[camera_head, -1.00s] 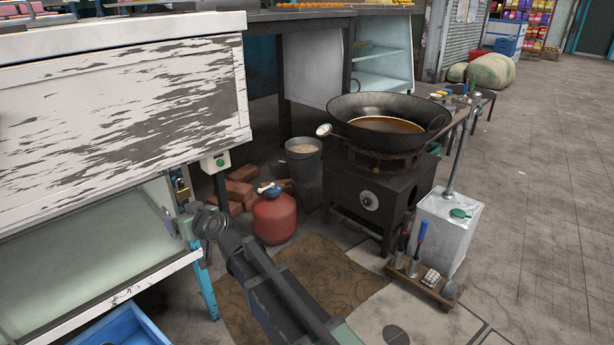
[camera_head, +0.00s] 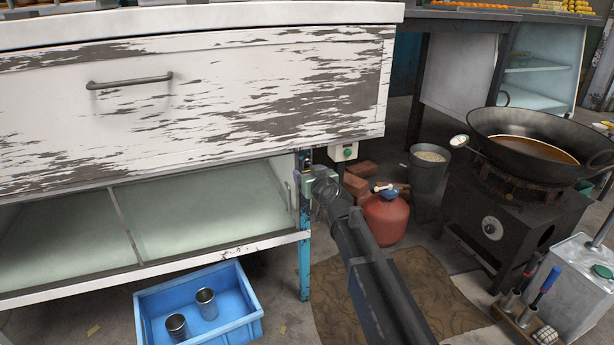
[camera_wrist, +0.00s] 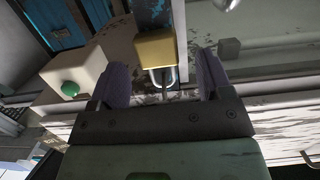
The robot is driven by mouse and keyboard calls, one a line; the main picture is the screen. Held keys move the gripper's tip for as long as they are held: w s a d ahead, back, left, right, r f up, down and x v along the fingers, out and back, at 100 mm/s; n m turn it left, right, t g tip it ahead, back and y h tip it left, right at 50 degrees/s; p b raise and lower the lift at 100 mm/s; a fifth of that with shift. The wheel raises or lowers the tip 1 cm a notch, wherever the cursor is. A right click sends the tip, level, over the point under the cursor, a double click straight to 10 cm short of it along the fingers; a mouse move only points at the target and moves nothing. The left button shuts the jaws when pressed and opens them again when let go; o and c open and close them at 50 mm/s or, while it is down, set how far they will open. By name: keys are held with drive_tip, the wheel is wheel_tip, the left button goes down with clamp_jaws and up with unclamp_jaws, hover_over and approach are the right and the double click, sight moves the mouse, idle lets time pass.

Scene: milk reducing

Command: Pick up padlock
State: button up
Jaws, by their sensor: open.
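The padlock (camera_wrist: 157,50) has a brass-yellow body and a pale metal shackle. In the wrist view it is at the upper middle, with the shackle pointing toward my gripper (camera_wrist: 162,82). My gripper is open, with one dark finger on each side of the shackle. The padlock's body shows beyond the fingertips, and I see no clear contact. In the head view my gripper (camera_head: 305,178) is at the blue post by the white cabinet's right corner. There I cannot make out the padlock, which my gripper and wrist seem to cover.
A white box with a green button (camera_head: 346,152) is close to the right of the post. The chipped cabinet drawer (camera_head: 190,100) overhangs on the left. A red gas bottle (camera_head: 386,215), a wok stove (camera_head: 505,225) and a blue crate (camera_head: 240,325) stand around below.

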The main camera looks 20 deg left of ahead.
drive_tip(key=shift+x, duration=1.1)
drive_tip(key=c, duration=1.1)
drive_tip(key=shift+o, duration=0.2)
